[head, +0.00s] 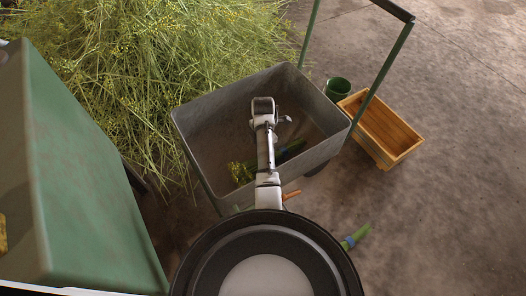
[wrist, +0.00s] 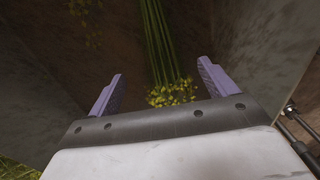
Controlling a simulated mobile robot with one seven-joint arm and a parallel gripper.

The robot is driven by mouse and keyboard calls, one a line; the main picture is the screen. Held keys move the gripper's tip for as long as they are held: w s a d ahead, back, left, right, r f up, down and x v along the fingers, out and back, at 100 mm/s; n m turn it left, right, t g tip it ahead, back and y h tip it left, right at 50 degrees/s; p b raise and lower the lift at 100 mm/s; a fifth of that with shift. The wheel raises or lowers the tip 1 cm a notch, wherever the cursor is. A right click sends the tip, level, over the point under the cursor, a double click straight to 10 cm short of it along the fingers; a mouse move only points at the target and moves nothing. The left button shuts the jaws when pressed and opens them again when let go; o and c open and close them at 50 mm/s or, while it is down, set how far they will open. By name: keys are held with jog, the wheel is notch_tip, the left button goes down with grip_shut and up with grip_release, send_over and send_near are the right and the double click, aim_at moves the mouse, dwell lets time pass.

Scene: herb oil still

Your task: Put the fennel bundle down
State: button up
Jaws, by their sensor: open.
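The fennel bundle, with green stems and yellow flower heads, lies in the grey metal cart bin (head: 195,120). Its flower end (head: 240,173) shows in the head view left of my arm, with green stems to the right; my arm hides its middle. In the wrist view the bundle (wrist: 160,40) stretches away on the bin floor, its flower heads near the gap between my fingers. My gripper (wrist: 160,70) is open, with its two purple fingers apart and no stems clamped. In the head view my arm reaches over the bin and mostly hides the gripper.
A large heap of loose fennel (head: 140,60) lies behind and left of the cart. A green panel (head: 85,190) stands at left. A green bucket (head: 338,90) and wooden crate (head: 385,130) stand right. A green item with a blue band (head: 355,237) shows below right.

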jog(key=shift+r, duration=2.2)
